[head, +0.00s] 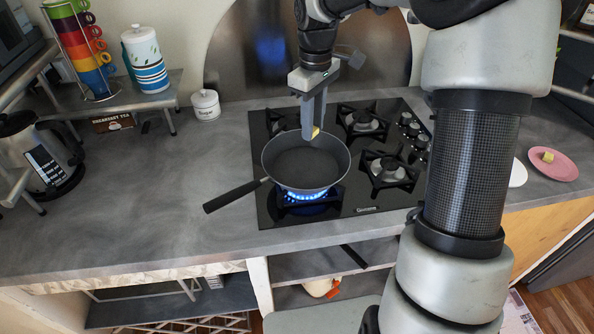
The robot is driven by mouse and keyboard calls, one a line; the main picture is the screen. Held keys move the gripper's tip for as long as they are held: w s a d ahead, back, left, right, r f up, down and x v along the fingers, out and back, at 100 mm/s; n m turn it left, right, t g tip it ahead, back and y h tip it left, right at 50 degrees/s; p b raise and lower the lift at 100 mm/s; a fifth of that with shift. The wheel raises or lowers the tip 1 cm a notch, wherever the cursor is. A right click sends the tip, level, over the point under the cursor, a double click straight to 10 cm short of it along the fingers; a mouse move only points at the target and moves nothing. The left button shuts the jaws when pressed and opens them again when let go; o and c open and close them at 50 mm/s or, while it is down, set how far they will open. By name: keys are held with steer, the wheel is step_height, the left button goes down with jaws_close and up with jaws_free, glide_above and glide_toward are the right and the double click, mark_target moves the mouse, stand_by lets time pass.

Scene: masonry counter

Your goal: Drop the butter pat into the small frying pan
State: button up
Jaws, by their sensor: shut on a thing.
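The small frying pan (285,165) is dark inside with a light rim. It sits on the front left burner, over a blue flame, with its black handle pointing to the lower left. My gripper (311,131) points down above the far right part of the pan and is shut on a yellow butter pat (316,131). Only a small part of the pat shows at the fingertips. The pan's inside looks empty where I can see it.
A pink plate (562,168) with another small yellow piece (548,157) stands at the right, beside a partly hidden white dish (518,173). A kettle (38,155), cup rack and canisters stand at the left. The counter (150,210) left of the hob is clear.

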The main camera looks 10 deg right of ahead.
steer(key=o, duration=1.1)
step_height(320, 180, up, 18)
steer(key=p, duration=0.2)
steer(key=shift+f, duration=0.25)
